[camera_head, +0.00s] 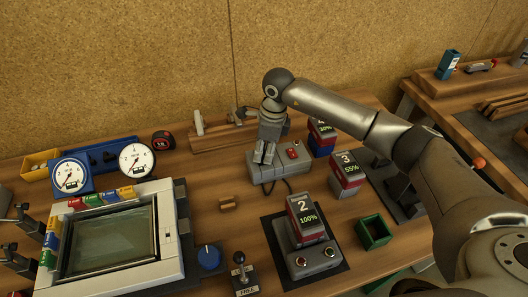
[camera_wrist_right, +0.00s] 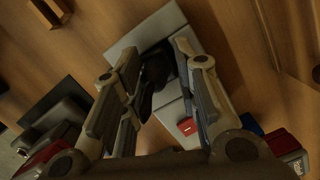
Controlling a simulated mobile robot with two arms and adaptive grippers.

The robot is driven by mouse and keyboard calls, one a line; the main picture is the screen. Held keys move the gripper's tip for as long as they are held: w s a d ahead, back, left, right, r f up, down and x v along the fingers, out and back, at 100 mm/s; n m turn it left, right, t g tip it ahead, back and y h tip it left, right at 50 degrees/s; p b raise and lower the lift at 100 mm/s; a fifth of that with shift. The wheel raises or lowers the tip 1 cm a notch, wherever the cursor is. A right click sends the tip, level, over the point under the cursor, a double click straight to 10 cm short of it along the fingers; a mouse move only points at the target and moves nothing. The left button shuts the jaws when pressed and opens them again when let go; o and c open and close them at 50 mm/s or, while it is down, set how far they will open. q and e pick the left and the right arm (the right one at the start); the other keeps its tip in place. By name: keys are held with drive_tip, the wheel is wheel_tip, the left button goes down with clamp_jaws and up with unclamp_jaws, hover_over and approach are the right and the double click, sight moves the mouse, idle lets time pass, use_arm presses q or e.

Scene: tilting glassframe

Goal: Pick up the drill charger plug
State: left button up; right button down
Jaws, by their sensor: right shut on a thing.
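My right gripper (camera_head: 265,152) points down over the grey box with red buttons (camera_head: 262,176) towards the back of the workbench. In the wrist view the gripper (camera_wrist_right: 160,90) has its fingers on either side of a dark plug (camera_wrist_right: 157,68), and it is shut on it. The grey box (camera_wrist_right: 168,110) lies below the plug in that view. In the head view the fingers hide most of the plug. A dark cable (camera_head: 287,186) shows by the box's front edge. I cannot tell whether the plug is still seated in the box. My left gripper is out of view.
A battery marked 2 (camera_head: 306,216) stands on a charger in front, and a battery marked 3 (camera_head: 345,173) is to the right. A green bin (camera_head: 374,232), a joystick (camera_head: 241,272) and a framed glass panel (camera_head: 110,238) are nearby.

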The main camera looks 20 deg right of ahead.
drive_tip(key=shift+a+r, duration=0.1)
drive_tip(key=shift+r, duration=0.15)
wheel_tip(320, 180, up, 2)
drive_tip(key=shift+s+r+b, duration=0.1)
drive_tip(key=shift+r+b, duration=0.05)
drive_tip(key=shift+b, duration=0.7)
drive_tip(key=s+a+r+b, duration=0.1)
drive_tip(key=s+a+r, duration=0.3)
drive_tip(key=s+r, duration=0.9)
drive_tip(key=shift+a+r+b, duration=0.2)
drive_tip(key=shift+r+b, duration=0.1)
drive_tip(key=shift+r, duration=0.7)
